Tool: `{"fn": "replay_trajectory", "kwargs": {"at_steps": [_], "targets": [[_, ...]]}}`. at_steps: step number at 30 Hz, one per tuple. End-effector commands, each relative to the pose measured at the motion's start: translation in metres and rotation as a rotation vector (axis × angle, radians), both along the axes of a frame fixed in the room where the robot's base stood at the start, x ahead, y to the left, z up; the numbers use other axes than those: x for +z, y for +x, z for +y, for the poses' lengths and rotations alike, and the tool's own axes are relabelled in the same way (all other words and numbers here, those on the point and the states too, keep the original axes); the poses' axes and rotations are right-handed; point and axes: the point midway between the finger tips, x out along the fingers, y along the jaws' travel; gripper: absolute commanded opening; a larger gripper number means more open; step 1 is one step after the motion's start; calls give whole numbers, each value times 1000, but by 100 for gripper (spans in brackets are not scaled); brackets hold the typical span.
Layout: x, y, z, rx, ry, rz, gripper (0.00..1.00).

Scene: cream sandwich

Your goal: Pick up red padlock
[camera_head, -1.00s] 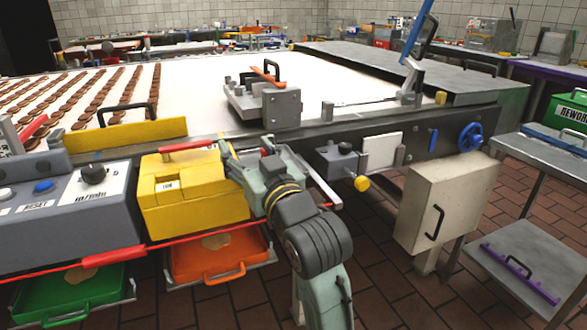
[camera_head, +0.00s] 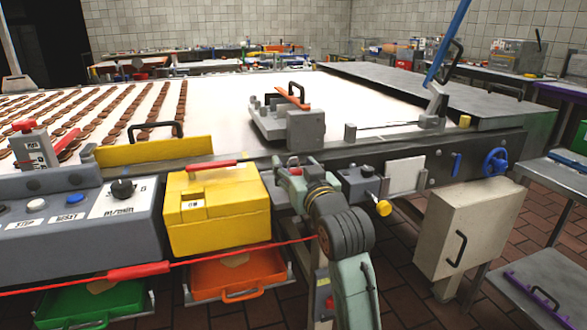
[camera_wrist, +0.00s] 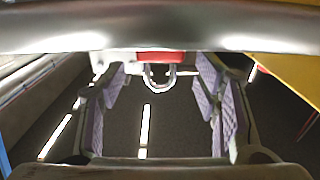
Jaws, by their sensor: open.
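The red padlock (camera_wrist: 160,57) shows in the wrist view at top centre, with its silver U-shaped shackle pointing down in the picture. Its upper part is hidden behind a grey bar across the top. My gripper (camera_wrist: 160,92) is open, with a purple-padded finger on each side of the view. The padlock lies between the two finger lines, towards the far end, and nothing is gripped. In the head view my arm reaches to the conveyor's front side, right of the yellow box.
A yellow box (camera_head: 217,208) with a red handle stands left of my arm, beside a grey control panel (camera_head: 75,215). A red bar (camera_head: 140,270) runs along the front above orange (camera_head: 238,275) and green trays (camera_head: 92,305). A beige cabinet (camera_head: 470,228) stands right.

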Motion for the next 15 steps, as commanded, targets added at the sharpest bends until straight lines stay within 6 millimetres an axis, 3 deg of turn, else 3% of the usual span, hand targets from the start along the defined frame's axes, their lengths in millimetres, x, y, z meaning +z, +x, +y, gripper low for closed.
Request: {"fn": "replay_trajectory", "kwargs": {"at_steps": [4,11,15], "targets": [[-1,14,5,1,0,2,57],[-1,16,5,0,0,0,57],[-1,16,5,0,0,0,49]]}}
